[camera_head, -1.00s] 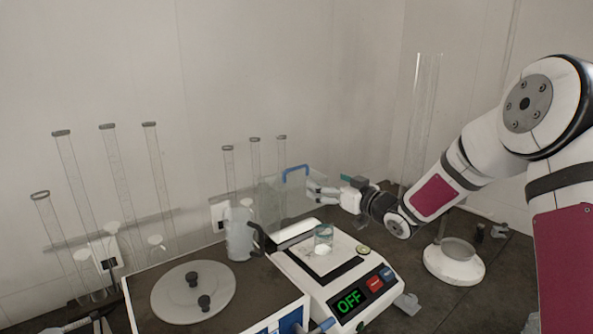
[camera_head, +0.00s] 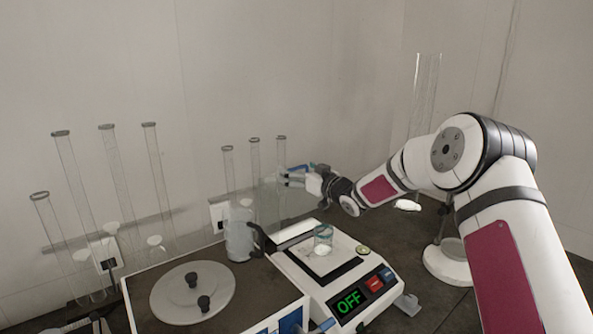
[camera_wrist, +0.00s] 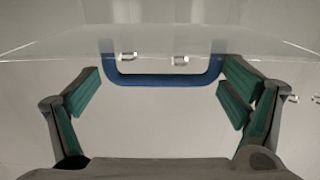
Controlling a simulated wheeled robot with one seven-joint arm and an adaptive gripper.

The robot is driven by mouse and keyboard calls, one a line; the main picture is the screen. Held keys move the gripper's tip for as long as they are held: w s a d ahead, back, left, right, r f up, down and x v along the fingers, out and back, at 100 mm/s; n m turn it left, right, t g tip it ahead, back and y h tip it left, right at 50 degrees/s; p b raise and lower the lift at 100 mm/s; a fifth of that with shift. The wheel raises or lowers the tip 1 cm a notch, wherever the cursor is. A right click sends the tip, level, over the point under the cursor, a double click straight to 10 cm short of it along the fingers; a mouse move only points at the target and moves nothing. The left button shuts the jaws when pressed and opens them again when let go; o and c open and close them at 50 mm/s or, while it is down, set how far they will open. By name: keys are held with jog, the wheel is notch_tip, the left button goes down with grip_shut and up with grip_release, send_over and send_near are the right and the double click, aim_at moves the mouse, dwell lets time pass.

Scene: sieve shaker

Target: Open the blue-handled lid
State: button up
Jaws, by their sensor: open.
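The clear lid (camera_wrist: 62,45) has a blue handle (camera_wrist: 165,79), a U-shaped bar across the middle of the wrist view. In the head view, the blue handle (camera_head: 298,168) shows above the back of the balance, partly hidden by my gripper (camera_head: 287,177). The see-through panel is faint there, and I cannot tell its exact tilt. In the wrist view, my gripper (camera_wrist: 160,90) is open, with green-padded fingers on either side of the handle. The right finger looks close to the handle's end; I cannot tell whether they touch.
A jug (camera_head: 240,236) and a device with a round grey cover (camera_head: 193,291) stand left. Tall glass tubes (camera_head: 75,180) line the back. A white-based stand (camera_head: 448,264) is at right.

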jog(key=shift+w+a, duration=0.3)
jog(key=shift+w, duration=0.05)
jog(key=shift+d, duration=0.1)
jog(key=c, duration=1.4)
jog(key=p+v, duration=0.1)
jog(key=v, duration=0.3)
jog(key=shift+s+d+r, duration=0.1)
jog(key=shift+s+d, duration=0.05)
jog(key=shift+s, duration=0.15)
